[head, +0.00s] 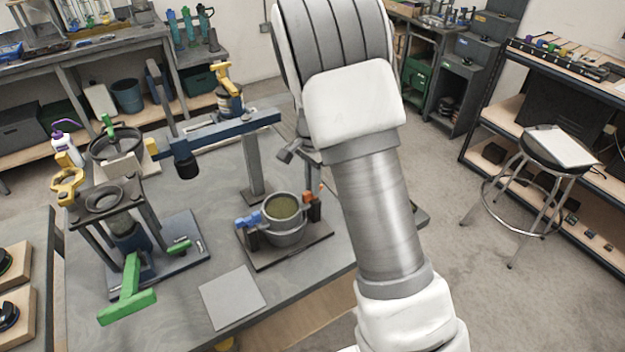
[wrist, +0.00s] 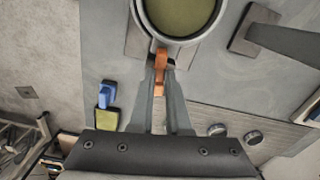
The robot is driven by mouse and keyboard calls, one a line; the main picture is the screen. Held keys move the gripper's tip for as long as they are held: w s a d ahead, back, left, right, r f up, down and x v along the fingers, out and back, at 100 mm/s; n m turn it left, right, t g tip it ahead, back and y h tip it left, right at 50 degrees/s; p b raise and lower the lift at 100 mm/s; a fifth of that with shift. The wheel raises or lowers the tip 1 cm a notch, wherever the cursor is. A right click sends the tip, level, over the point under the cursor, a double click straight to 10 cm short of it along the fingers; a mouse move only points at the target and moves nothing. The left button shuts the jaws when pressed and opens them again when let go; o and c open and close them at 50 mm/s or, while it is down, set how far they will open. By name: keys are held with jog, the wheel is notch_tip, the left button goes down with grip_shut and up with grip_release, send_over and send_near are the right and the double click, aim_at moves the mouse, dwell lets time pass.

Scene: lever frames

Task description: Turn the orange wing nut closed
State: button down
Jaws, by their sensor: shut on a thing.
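The orange wing nut (wrist: 160,72) sits at the rim of a round metal pot in the wrist view, between my gripper's two grey fingertips. My gripper (wrist: 160,76) is shut on it. In the head view a small part of the orange wing nut (head: 308,196) shows at the right side of the pot (head: 284,222), which stands on a dark base plate. The pot holds something olive green. My arm covers much of the right of the head view, and my fingers are mostly hidden there.
A blue wing nut (head: 247,220) is on the pot's left side. A grey column with a blue beam (head: 225,130) rises behind the pot. A press with a green handle (head: 127,290) stands at left. A grey flat plate (head: 232,297) lies in front. A stool (head: 545,155) stands at right.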

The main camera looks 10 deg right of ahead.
jog(key=shift+m+p, duration=0.3)
jog(key=shift+m, duration=0.7)
jog(key=c, duration=0.9)
grip_release()
jog(key=shift+r, duration=0.1)
jog(key=shift+r, duration=8.65)
